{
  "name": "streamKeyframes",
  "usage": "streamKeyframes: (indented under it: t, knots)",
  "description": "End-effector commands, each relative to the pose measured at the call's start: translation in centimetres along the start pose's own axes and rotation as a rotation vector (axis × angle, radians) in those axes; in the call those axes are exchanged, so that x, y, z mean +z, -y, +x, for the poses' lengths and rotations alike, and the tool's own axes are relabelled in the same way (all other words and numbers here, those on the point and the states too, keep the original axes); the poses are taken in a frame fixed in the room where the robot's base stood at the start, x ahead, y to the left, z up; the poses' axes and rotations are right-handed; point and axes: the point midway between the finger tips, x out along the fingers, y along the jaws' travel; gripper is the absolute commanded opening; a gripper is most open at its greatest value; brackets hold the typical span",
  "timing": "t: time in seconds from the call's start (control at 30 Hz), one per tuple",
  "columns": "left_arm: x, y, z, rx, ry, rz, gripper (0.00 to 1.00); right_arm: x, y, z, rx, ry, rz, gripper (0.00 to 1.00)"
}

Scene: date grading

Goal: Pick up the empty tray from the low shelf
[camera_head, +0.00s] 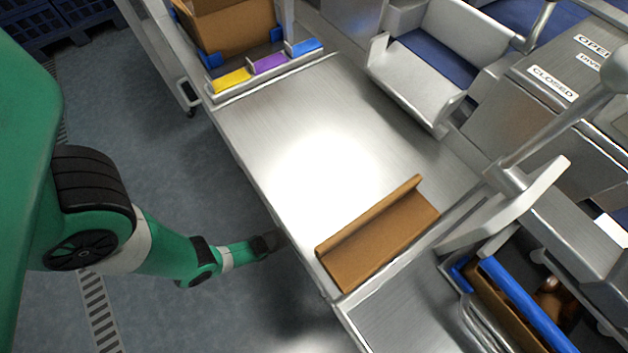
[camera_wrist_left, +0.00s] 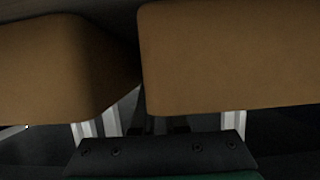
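My left gripper (camera_head: 268,243) is low beside the near left edge of the steel table, its dark end close to and partly hidden by that edge. In the left wrist view, the pale fingers of my left gripper (camera_wrist_left: 162,122) stand wide apart. Two brown surfaces (camera_wrist_left: 55,70) (camera_wrist_left: 235,60) with a narrow dark gap between them cover the fingertips, so I cannot tell what the fingers touch. I cannot tell whether these surfaces belong to the empty tray. The low shelf cannot be made out. My right gripper is not in view.
The steel table (camera_head: 275,115) is mostly clear. A brown angled piece (camera_head: 385,240) lies at its near end. Yellow (camera_head: 231,80), purple (camera_head: 269,63) and blue (camera_head: 305,47) blocks line the far edge, before a brown box (camera_head: 225,30). Machinery with a lever (camera_head: 560,125) stands at right.

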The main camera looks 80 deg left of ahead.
Motion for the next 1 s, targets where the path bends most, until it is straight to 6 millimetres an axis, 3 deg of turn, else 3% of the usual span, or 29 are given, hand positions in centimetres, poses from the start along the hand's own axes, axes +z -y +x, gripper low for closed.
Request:
streamKeyframes:
  t: [0.23, 0.33, 1.0]
  knots:
    - [0.24, 0.1, 0.26, -0.002, 0.002, -0.002, 0.11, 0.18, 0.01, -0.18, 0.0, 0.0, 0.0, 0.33]
    - [0.23, 0.09, 0.26, -0.002, 0.001, -0.002, 0.0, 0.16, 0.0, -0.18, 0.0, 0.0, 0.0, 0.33]
    - [0.19, 0.09, 0.28, -0.002, 0.0, -0.002, 0.0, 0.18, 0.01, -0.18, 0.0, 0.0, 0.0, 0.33]
